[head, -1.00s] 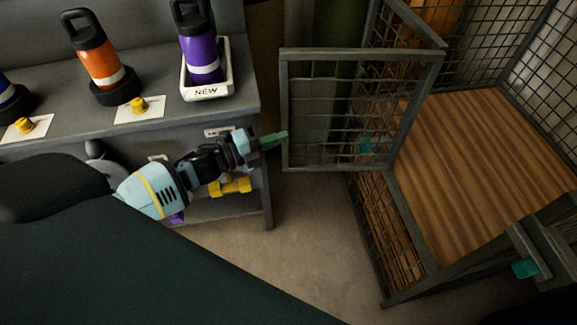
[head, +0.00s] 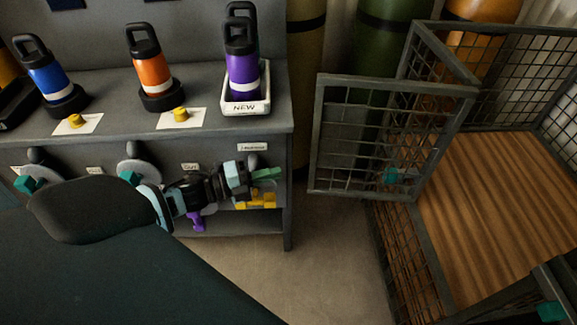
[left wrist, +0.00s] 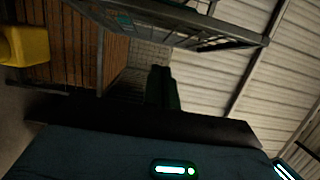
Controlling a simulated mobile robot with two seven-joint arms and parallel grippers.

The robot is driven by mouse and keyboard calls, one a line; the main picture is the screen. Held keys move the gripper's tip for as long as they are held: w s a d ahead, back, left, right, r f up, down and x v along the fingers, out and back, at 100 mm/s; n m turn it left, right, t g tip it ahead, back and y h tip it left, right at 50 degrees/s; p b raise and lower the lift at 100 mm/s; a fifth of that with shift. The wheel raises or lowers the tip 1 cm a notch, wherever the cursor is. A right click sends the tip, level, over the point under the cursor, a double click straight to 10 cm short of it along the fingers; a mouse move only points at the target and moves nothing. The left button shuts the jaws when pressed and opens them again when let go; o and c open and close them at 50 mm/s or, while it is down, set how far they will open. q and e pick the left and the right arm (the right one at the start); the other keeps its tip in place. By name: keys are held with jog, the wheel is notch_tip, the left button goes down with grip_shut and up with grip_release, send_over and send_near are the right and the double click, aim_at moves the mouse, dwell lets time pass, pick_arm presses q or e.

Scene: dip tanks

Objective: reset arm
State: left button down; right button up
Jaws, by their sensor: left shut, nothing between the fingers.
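My left gripper (head: 266,174) is in the head view, in front of the right end of the grey bench (head: 205,125). Its green fingers are together and empty, pointing right toward the open cage door (head: 390,88). A gap shows between the fingertips and the door. My right gripper is not in view. In the left wrist view a dark upright shape (left wrist: 162,88) stands mid-picture; I cannot tell for sure what it is.
Blue (head: 47,81), orange (head: 151,69) and purple (head: 242,77) bottles stand on the bench, the purple one in a white "NEW" tray (head: 261,107). The wood-floored cage (head: 495,205) is at right, with gas cylinders behind. Bare floor (head: 320,250) lies between bench and cage.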

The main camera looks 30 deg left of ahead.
pick_arm(q)
jog(key=shift+s+a, duration=0.45)
jog(key=shift+a, duration=0.1)
